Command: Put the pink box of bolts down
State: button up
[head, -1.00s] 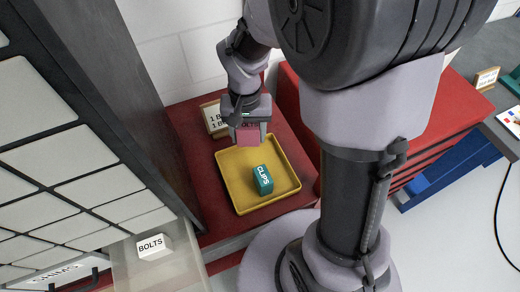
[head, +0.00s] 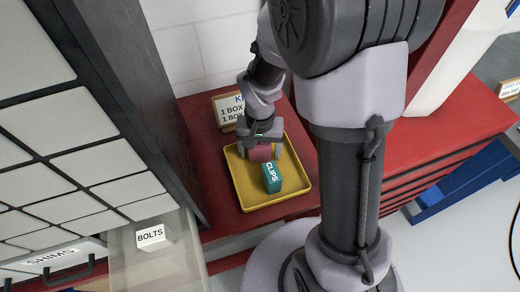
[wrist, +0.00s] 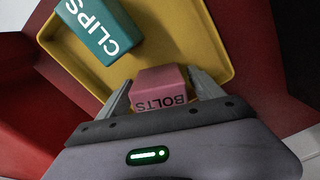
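The pink box of bolts (head: 260,152) is between the fingers of my gripper (head: 261,148), over the back part of the yellow tray (head: 240,198). In the wrist view the pink box (wrist: 160,84) shows its BOLTS label, with a finger of my gripper (wrist: 160,88) close against each side. The box is low at the tray; I cannot tell whether its underside touches the floor of the tray. A teal box of clips (head: 272,178) lies in the tray just in front of it, and it also shows in the wrist view (wrist: 100,32).
The tray stands on a red top (head: 220,220). A framed sign (head: 228,108) stands behind it. At left is a cabinet of pale drawers (head: 40,140), with an open drawer (head: 130,270) holding a white BOLTS label block (head: 152,236). Free tray floor lies front left.

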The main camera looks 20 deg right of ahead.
aim_at(259, 147)
notch_tip(259, 147, up, 16)
jog(key=t+p, duration=0.1)
jog(key=p, duration=0.3)
jog(key=s+a+r+t+y, duration=0.1)
jog(key=s+a+r+t, duration=0.1)
jog(key=s+r, duration=0.3)
jog(key=s+a+r+t+y, duration=0.1)
jog(key=s+a+r+t, duration=0.1)
jog(key=s+r, duration=0.3)
jog(key=s, duration=0.3)
jog(key=shift+r+t, duration=0.3)
jog(key=shift+t, duration=0.1)
